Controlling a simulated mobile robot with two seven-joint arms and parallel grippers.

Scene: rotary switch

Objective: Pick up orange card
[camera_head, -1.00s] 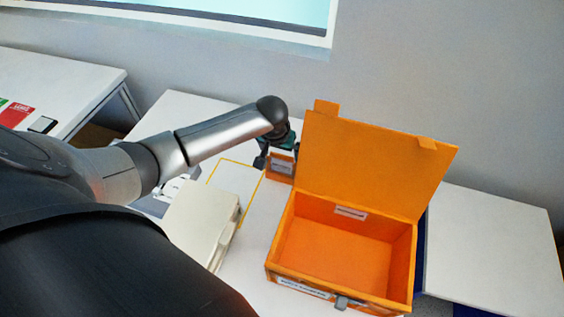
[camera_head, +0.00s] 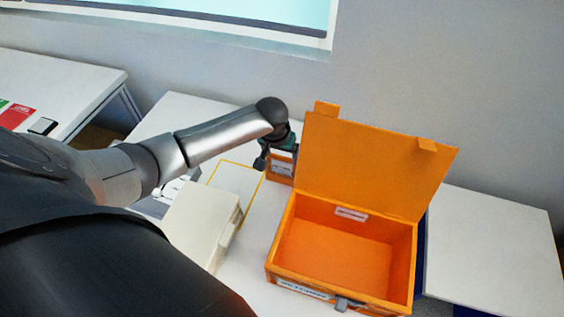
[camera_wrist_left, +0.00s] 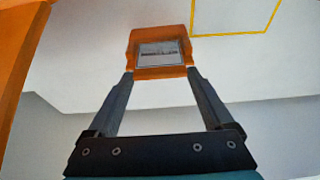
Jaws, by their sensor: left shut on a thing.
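The orange card (camera_wrist_left: 159,50) has a whitish label on its face and shows between the fingertips of my left gripper (camera_wrist_left: 160,74) in the left wrist view. The gripper is shut on it, one finger at each side edge. In the head view the orange card (camera_head: 279,168) is left of the open box, partly hidden by my left gripper (camera_head: 279,158). I cannot tell whether the card still touches the table. My right gripper does not show.
An open orange box (camera_head: 345,255) with its lid (camera_head: 375,165) raised stands just right of the card. A cream case (camera_head: 203,222) lies to the left, near a yellow outline (camera_head: 251,190) on the white table. A wall rises behind.

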